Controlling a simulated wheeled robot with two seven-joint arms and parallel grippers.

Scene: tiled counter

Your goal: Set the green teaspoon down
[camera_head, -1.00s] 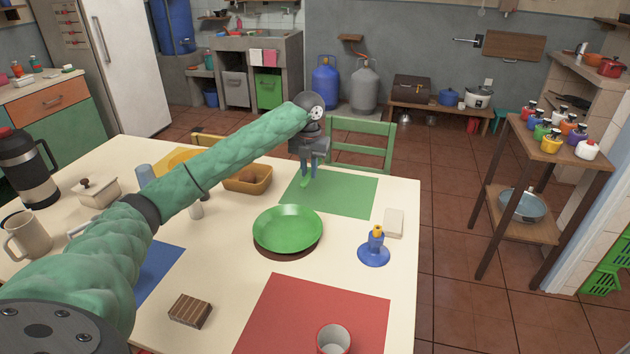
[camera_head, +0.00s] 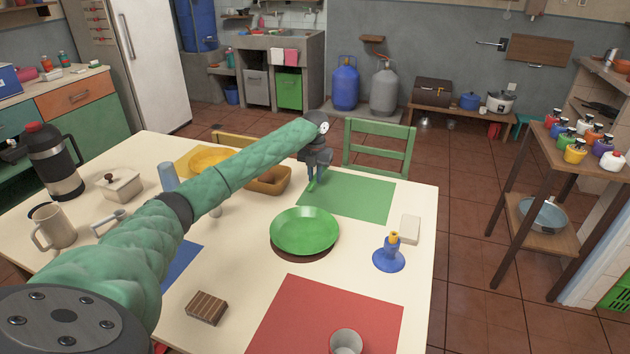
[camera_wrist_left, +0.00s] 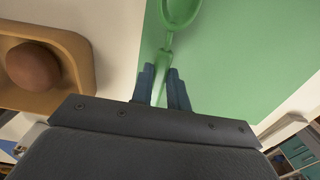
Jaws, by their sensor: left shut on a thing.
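The green teaspoon (camera_wrist_left: 178,14) shows in the left wrist view, its bowl at the top edge and its handle running down between the fingers. My left gripper (camera_wrist_left: 165,85) is shut on the handle. In the head view my left gripper (camera_head: 315,178) is over the left edge of the green placemat (camera_head: 355,198), and only a small green bit of the teaspoon (camera_head: 311,186) shows below the fingers. The placemat also shows in the left wrist view (camera_wrist_left: 245,60). I cannot tell whether the spoon touches it. My right gripper is not in view.
A wooden tray (camera_head: 270,186) with a brown round thing (camera_wrist_left: 33,66) lies just left of the gripper. A green plate (camera_head: 304,232) is in front, with a white block (camera_head: 410,229) and a blue candle holder (camera_head: 389,256) to the right. A green chair (camera_head: 379,145) stands behind. Most of the green placemat is bare.

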